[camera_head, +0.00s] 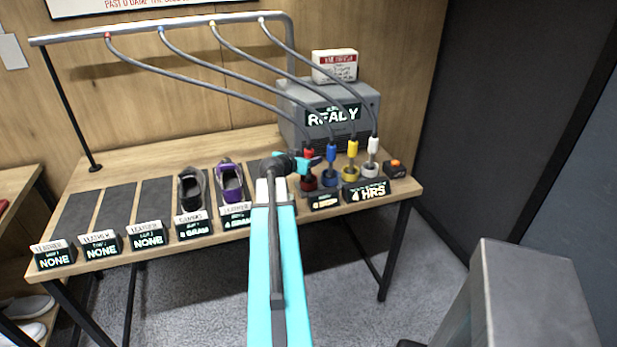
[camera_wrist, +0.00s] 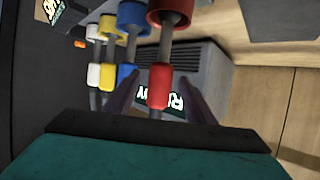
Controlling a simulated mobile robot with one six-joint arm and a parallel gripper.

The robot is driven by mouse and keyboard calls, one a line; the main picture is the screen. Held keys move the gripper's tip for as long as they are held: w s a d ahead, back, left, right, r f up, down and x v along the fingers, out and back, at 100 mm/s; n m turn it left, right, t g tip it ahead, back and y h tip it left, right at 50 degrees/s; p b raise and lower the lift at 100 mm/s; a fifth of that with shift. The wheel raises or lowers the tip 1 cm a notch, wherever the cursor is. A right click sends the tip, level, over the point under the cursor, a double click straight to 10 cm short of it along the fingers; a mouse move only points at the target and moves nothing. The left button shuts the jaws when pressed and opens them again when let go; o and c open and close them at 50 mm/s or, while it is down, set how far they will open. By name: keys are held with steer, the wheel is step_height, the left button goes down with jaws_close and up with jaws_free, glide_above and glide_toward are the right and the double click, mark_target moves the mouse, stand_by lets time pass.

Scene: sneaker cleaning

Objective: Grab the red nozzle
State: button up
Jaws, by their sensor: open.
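The red nozzle (camera_head: 308,153) hangs at the end of a grey hose, its grey stem down in a red holder (camera_head: 308,183) at the right part of the table. In the wrist view the red nozzle (camera_wrist: 160,77) is in the middle, with the red holder (camera_wrist: 178,12) at the top edge. My gripper (camera_head: 308,163) is at the red nozzle. In the wrist view its two dark fingers (camera_wrist: 160,92) are apart, one on each side of the nozzle. I cannot tell whether either finger touches it. The arm partly hides the holder's left side.
Blue (camera_head: 331,152), yellow (camera_head: 352,148) and white (camera_head: 373,145) nozzles stand close by to the right. A grey machine marked READY (camera_head: 350,100) is behind them. A purple shoe (camera_head: 230,182) and a dark shoe (camera_head: 191,188) stand left. Several hoses run to an overhead pipe (camera_head: 180,24).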

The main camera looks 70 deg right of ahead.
steer(key=shift+d, duration=0.1)
steer(key=shift+r+p+x, duration=0.2)
steer(key=shift+p+x, duration=0.85)
steer(key=shift+x, duration=0.15)
steer(key=p+x, duration=0.1)
steer(key=x, duration=0.1)
steer(key=shift+d+f, duration=0.25)
steer(key=shift+d, duration=0.1)
jaws_close()
